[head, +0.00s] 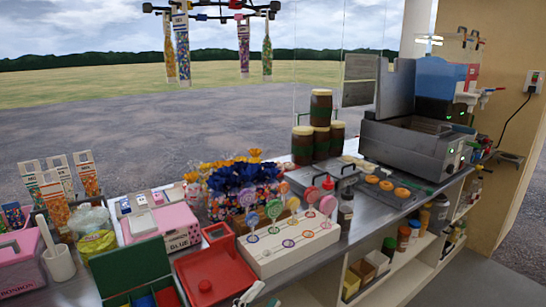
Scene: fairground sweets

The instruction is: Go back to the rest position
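What looks like my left gripper (249,293) shows only as a small pale and dark part at the bottom edge, in front of the red tray. Most of it is cut off by the frame, so I cannot tell whether it is open or shut. I see nothing held in it. My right gripper is not in view.
A metal counter carries a red tray (213,274), a green box (130,264), a white lollipop stand (288,250), stacked jars (321,108) and a fryer (412,146). Hanging sweet bags (182,52) are above. Shelves (385,287) with bottles lie below the front edge.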

